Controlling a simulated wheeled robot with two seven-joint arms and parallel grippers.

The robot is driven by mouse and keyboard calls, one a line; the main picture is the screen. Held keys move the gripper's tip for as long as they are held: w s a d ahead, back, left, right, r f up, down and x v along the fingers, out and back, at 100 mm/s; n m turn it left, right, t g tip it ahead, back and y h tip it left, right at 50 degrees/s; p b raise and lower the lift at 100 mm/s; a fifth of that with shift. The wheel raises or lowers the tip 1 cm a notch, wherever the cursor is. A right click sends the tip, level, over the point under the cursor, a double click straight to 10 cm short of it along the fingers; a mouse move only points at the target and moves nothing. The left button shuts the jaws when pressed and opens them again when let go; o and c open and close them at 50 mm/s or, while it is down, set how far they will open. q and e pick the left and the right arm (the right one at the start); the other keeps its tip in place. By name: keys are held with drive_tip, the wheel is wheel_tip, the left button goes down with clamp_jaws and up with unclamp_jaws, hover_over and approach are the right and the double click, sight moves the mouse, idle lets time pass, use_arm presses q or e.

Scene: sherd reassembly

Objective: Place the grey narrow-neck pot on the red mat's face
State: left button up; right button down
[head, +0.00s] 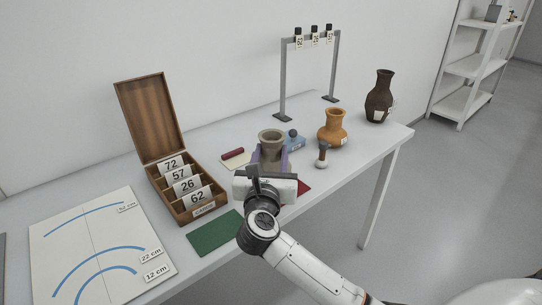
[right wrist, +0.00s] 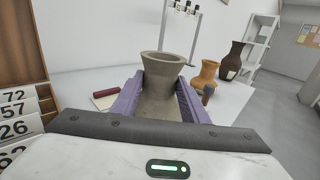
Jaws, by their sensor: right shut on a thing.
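The grey narrow-neck pot (head: 271,137) is upright between the purple fingers of my right gripper (head: 269,160), which is shut on it. In the right wrist view the pot (right wrist: 163,68) shows its flared rim and neck between both fingers (right wrist: 160,100); its lower part is hidden by the gripper body. The red mat (head: 304,186) lies on the table, showing only as a small part to the right of my gripper; the rest is hidden. I cannot tell whether the pot is over the mat or touching anything below. My left gripper is not in view.
A green mat (head: 214,234) lies in front, beside an open wooden box (head: 151,121) with number cards. An orange pot (head: 342,129), a dark pot (head: 379,91) and a dark-handled tool (head: 323,149) stand to the right. A blue item (head: 297,144) sits behind. A metal frame (head: 283,80) stands at the back.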

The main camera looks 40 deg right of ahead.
drive_tip(key=shift+r, duration=0.15)
drive_tip(key=c, duration=1)
unclamp_jaws()
drive_tip(key=shift+f, duration=0.2)
drive_tip(key=shift+c, duration=0.2)
drive_tip(key=shift+r, duration=0.1)
drive_tip(key=shift+s+a, duration=0.15)
drive_tip(key=v, duration=1.1)
drive_tip(key=shift+s+a, duration=0.2)
drive_tip(key=shift+s, duration=0.05)
